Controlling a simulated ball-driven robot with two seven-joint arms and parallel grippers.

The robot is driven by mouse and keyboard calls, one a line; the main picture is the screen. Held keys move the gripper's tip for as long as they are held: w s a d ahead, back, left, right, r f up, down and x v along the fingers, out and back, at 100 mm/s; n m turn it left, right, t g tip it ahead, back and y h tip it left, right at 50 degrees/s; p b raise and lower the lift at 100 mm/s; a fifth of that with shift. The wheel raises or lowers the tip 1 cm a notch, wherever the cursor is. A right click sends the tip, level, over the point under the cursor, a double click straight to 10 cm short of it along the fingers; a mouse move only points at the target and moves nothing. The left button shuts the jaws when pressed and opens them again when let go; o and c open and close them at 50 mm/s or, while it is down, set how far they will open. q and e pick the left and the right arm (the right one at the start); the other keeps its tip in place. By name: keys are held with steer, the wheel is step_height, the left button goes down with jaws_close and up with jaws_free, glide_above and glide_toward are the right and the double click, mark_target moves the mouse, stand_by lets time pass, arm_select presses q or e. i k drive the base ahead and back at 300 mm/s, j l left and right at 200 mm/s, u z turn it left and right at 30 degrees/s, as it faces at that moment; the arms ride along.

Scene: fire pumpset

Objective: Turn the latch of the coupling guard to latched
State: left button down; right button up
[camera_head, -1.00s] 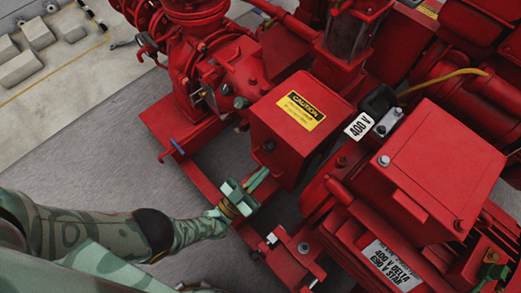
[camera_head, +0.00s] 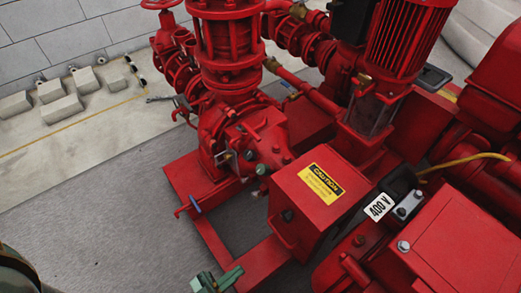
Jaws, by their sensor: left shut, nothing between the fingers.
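The coupling guard (camera_head: 310,210) is a red box with a yellow CAUTION label on its top face. A small dark round knob (camera_head: 288,215) sits on its left-facing side, with a short red bar (camera_head: 281,234) below it. I cannot tell which of these is the latch, or how it is set. My left gripper (camera_head: 229,278), pale green, is at the bottom edge of the view, below and left of the guard. It is shut and empty, apart from the guard, and partly cut off by the frame. My right gripper is not in view.
A red pump (camera_head: 255,145) with pipes stands behind the guard. The red base frame (camera_head: 212,240) runs along the left. Grey floor (camera_head: 100,215) is clear at left.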

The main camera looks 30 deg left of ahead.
mark_target(285, 216)
steer(key=k+j, duration=0.3)
steer(key=k, duration=0.15)
steer(key=k+j, duration=0.3)
steer(key=k, duration=0.15)
